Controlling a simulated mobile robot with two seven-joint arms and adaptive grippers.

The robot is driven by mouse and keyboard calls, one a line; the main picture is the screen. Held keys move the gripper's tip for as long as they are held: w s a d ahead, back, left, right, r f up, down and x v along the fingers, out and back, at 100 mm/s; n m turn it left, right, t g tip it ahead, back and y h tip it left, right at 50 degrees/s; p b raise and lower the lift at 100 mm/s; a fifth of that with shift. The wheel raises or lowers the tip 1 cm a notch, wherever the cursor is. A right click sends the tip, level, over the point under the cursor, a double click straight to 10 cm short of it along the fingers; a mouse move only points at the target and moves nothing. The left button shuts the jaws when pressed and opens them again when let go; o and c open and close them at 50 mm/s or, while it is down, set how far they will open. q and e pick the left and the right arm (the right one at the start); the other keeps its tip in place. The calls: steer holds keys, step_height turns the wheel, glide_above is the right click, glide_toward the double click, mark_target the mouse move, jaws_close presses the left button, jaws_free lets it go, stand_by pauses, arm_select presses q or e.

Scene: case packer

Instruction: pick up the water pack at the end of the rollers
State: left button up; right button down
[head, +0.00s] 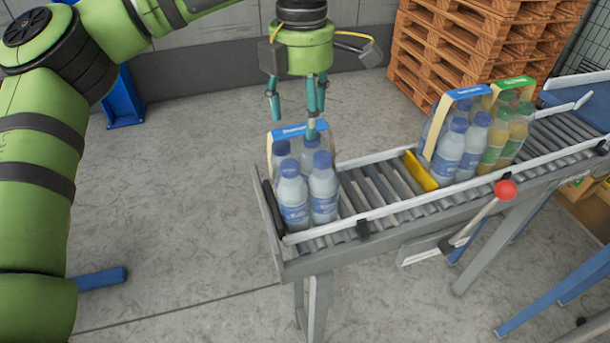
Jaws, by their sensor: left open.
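The water pack (308,190) stands upright at the near left end of the roller conveyor. It is a group of clear bottles with blue caps under a carry strap with a blue top (299,130). The gripper holds nothing that I can see. My right gripper is not in view.
The roller conveyor (375,190) has side rails and a yellow stop (420,171). A red-knobbed lever (504,190) sticks up in front. Wooden pallets (440,50) are stacked behind.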

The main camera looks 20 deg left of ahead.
mark_target(303, 124)
arm_select(q)
step_height(303, 124, down, 2)
steer(key=shift+w+a+f+p, duration=0.15)
steer(key=shift+f+p, duration=0.1)
steer(key=shift+p, duration=0.2)
steer(key=shift+w+f, duration=0.15)
steer(key=shift+f, duration=0.45)
steer(key=shift+c, duration=0.8)
jaws_close()
steer(key=shift+r, duration=0.2)
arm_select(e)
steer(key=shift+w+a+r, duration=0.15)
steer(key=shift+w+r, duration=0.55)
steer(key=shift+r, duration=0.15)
